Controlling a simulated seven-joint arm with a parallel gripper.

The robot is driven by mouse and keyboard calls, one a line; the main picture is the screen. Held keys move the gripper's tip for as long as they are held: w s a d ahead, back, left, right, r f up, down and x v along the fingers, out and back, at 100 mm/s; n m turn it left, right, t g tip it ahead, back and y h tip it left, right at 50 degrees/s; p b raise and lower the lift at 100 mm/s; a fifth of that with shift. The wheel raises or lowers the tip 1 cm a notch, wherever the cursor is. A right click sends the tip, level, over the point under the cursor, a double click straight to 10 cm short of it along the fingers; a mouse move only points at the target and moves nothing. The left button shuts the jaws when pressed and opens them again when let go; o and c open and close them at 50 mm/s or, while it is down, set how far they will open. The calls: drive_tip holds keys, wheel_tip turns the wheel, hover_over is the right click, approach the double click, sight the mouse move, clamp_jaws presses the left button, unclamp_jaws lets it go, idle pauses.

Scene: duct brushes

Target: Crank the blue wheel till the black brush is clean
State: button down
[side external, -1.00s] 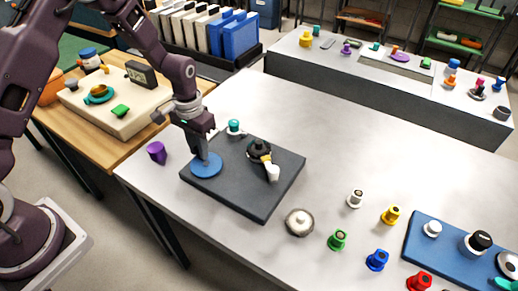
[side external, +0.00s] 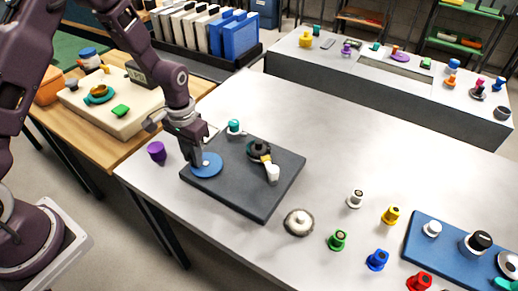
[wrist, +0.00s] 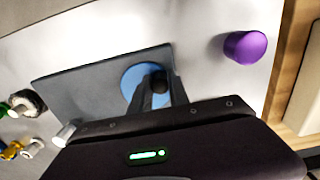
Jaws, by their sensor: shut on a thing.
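The blue wheel (side external: 210,171) lies flat on the left part of a dark grey plate (side external: 256,196). My gripper (side external: 197,161) reaches down to the wheel's left side, off its pale centre. In the wrist view the fingers (wrist: 159,86) are closed around a small dark knob over the blue wheel (wrist: 133,78). A black round part (side external: 259,147), which looks like the black brush, stands at the plate's far side. A yellow and white piece (side external: 271,172) extends from beside it. How clean the black part is cannot be told.
A purple cylinder (side external: 157,151) stands left of the plate, close to my gripper. A teal knob (side external: 234,127) is behind it. A grey-rimmed round brush (side external: 299,222) and several coloured pegs lie right of the plate. The table's far middle is clear.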

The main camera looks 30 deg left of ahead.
sight(202, 172)
drive_tip(key=shift+s+d+r, duration=0.1)
drive_tip(key=shift+s+d, duration=0.2)
drive_tip(key=shift+d, duration=0.2)
drive_tip(key=shift+s+d, duration=0.2)
drive_tip(key=shift+d, duration=0.45)
drive_tip(key=shift+s+d, duration=0.1)
drive_tip(key=shift+d, duration=0.45)
